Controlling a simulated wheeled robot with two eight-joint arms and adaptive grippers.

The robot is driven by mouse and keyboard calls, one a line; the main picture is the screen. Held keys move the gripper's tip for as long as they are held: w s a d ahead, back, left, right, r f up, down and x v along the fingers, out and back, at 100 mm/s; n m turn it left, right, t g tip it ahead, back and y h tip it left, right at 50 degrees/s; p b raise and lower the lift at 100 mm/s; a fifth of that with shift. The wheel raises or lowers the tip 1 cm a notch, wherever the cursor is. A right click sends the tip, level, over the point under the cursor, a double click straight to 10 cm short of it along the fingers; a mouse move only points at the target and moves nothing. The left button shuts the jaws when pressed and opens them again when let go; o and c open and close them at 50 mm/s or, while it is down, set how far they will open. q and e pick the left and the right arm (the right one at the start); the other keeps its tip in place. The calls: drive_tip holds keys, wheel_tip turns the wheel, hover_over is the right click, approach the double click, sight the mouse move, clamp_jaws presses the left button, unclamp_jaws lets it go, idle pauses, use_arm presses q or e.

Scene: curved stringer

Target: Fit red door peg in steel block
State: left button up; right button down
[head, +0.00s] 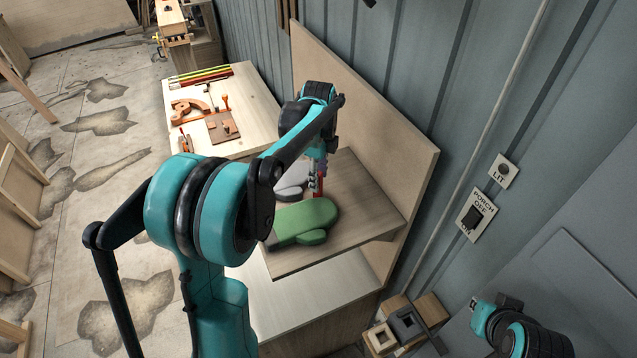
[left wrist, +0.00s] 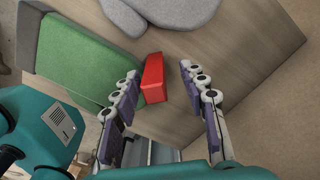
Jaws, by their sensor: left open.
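The red peg (left wrist: 153,78) is a small red block on the wooden shelf in the left wrist view. In the head view only a bit of red (head: 319,186) shows beside my gripper. My left gripper (left wrist: 158,71) is open, its fingers pointing at the shelf. The peg lies between the fingers, nearer the left fingertip; I cannot tell whether they touch. The left gripper (head: 314,178) is small and partly hidden by my arm in the head view. A dark grey block with a square hole (head: 407,324), likely the steel block, sits low at the bottom of the head view.
A green mitten (head: 303,222) and a grey mitten (head: 291,181) lie on the shelf (head: 368,212), close to the peg. A wooden block with a hole (head: 379,339) stands by the grey block. A panel wall backs the shelf. A bench with tools (head: 252,103) is farther off.

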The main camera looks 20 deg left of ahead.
use_arm(q)
drive_tip(key=shift+w+f, duration=0.1)
drive_tip(key=shift+f, duration=0.4)
drive_tip(key=shift+s+r, duration=0.1)
drive_tip(key=shift+s, duration=0.45)
drive_tip(key=shift+w, duration=0.3)
clamp_jaws()
use_arm(e)
drive_tip(key=shift+s+d+r, duration=0.1)
drive_tip(key=shift+s, duration=0.15)
use_arm(q)
drive_tip(key=shift+s, duration=0.15)
use_arm(e)
drive_tip(key=shift+s, duration=0.1)
